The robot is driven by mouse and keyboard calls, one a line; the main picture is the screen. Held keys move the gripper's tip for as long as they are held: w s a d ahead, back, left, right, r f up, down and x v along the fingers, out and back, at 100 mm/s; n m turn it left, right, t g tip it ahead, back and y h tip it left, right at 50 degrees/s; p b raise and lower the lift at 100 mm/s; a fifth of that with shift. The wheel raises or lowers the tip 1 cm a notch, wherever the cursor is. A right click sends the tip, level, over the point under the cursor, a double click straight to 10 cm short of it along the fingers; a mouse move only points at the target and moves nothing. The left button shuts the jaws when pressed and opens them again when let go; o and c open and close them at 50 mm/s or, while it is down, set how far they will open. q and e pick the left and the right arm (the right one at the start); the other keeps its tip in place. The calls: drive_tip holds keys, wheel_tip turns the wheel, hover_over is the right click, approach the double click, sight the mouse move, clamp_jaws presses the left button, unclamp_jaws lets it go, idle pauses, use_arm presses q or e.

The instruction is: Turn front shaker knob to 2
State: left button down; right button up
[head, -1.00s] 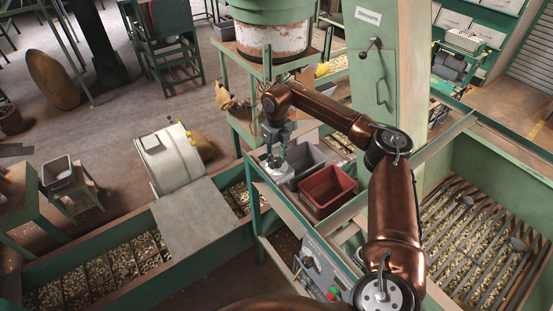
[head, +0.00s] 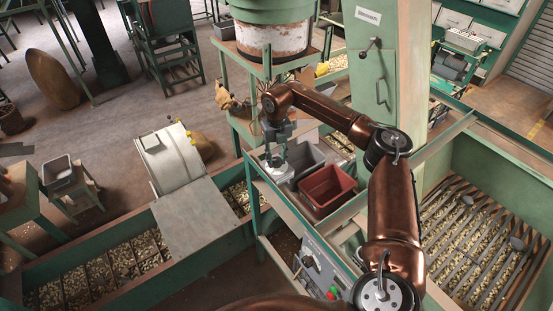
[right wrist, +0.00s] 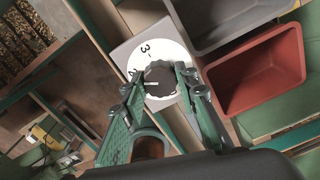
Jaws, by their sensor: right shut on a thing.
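A dark, ridged knob (right wrist: 160,80) sits on a round white dial (right wrist: 177,52) in the right wrist view. The dial shows a 3 at its upper left and another figure further left, partly covered by a finger. A light pointer mark on the knob faces left, towards that partly covered figure. My right gripper (right wrist: 158,88) is shut on the knob, one finger on each side. In the head view my right gripper (head: 275,157) reaches down to the white dial (head: 276,175) on the bench corner. My left gripper is not in view.
A red bin (head: 327,189) and a grey bin (head: 304,158) stand close to the right of the dial. A control panel (head: 322,268) with knobs and buttons is on the bench front. A green cabinet (head: 377,65) rises behind.

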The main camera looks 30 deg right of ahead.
sight(277, 160)
drive_tip(key=o, duration=1.2)
drive_tip(key=shift+c, duration=0.2)
wheel_tip(277, 160, up, 12)
